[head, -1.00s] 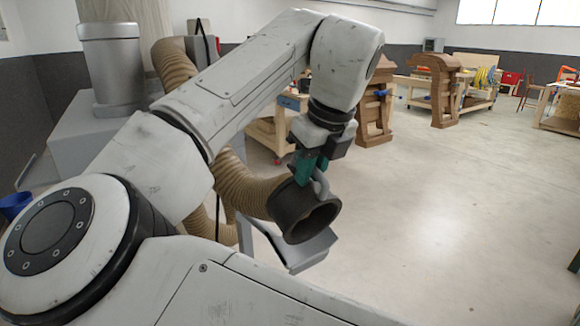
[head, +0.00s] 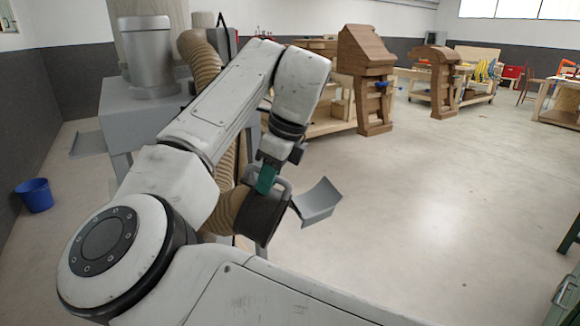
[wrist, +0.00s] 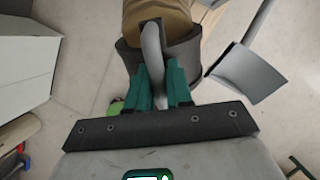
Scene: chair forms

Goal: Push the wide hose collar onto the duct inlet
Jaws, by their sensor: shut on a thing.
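The wide hose collar (head: 262,217) is a dark grey ring on the end of a ribbed tan hose (head: 225,212), with a pale loop handle. My gripper (head: 267,180) has its green fingers shut on this handle, holding the collar in the air. In the wrist view the fingers (wrist: 160,85) stand either side of the handle (wrist: 152,55), with the collar (wrist: 187,57) behind. A grey upright cylinder (head: 150,60), which looks like the duct inlet, stands on a grey cabinet at the upper left. The collar is well apart from it, to its lower right. The collar's mouth is mostly turned away.
The grey cabinet (head: 125,112) is partly behind my arm. A curved grey plate (head: 317,203) shows close to the collar's right. A blue bucket (head: 35,195) stands on the floor at left. Wooden forms (head: 365,75) and benches are farther back.

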